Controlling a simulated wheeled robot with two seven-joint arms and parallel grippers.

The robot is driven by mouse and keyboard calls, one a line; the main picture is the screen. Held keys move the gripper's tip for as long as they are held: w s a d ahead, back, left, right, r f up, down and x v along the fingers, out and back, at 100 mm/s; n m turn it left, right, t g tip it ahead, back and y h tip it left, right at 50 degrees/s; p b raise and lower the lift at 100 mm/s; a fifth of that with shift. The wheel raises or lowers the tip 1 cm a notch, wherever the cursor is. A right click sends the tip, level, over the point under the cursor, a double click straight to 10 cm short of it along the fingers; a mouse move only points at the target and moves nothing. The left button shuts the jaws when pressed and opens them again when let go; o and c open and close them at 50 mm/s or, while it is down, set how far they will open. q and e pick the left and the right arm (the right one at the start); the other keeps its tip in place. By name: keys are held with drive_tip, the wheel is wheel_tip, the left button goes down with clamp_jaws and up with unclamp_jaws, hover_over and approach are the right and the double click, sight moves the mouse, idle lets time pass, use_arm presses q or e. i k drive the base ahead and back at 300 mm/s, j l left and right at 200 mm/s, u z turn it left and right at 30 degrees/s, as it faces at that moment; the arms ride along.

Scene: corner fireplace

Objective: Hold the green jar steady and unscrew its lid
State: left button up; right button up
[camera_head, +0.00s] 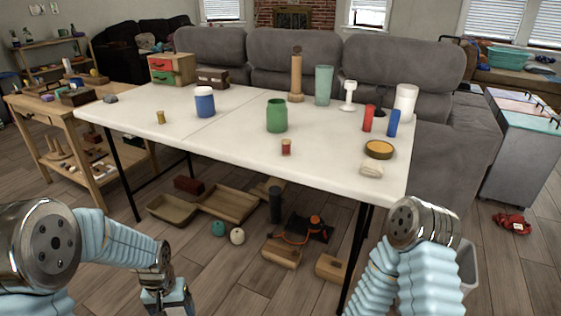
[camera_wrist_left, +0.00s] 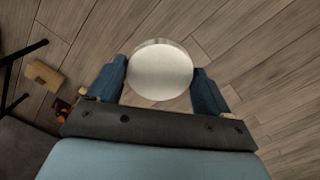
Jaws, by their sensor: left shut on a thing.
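The green jar (camera_head: 277,116) stands upright on the white table (camera_head: 230,135), near its middle. Its top looks like an open green rim, and I see no separate lid on it. In the left wrist view my left gripper (camera_wrist_left: 160,78) is shut on a round, pale lid (camera_wrist_left: 160,68), gripped at its sides between two blue fingers above the floor. In the head view my left arm hangs low at the bottom left, in front of the table and well away from the jar. My right arm is at the lower right; its gripper does not show.
A blue jar with a white top (camera_head: 205,102) stands left of the green jar. A small red-brown jar (camera_head: 286,147) is just in front. Red (camera_head: 368,118) and blue (camera_head: 393,123) cylinders and a round yellow tin (camera_head: 379,149) stand right. Trays and tools lie below.

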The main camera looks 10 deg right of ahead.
sight(276, 110)
drive_tip(key=i+j+z, duration=0.15)
drive_tip(key=j+z, duration=0.15)
drive_tip(key=z, duration=0.15)
drive_tip(key=i+j+z, duration=0.1)
drive_tip(key=j+z, duration=0.2)
drive_tip(key=z, duration=0.15)
drive_tip(key=j+z, duration=0.7)
drive_tip(key=z, duration=0.2)
drive_tip(key=k+j, duration=0.1)
drive_tip(key=j, duration=0.35)
drive_tip(key=j+z, duration=0.15)
drive_tip(key=j, duration=0.3)
drive_tip(key=k+j, duration=0.15)
drive_tip(key=j, duration=0.25)
drive_tip(key=k+j+z, duration=0.1)
drive_tip(key=j, duration=0.35)
drive_tip(key=k+j+z, duration=0.1)
drive_tip(key=j, duration=0.3)
drive_tip(key=k+j, duration=0.15)
drive_tip(key=j, duration=0.25)
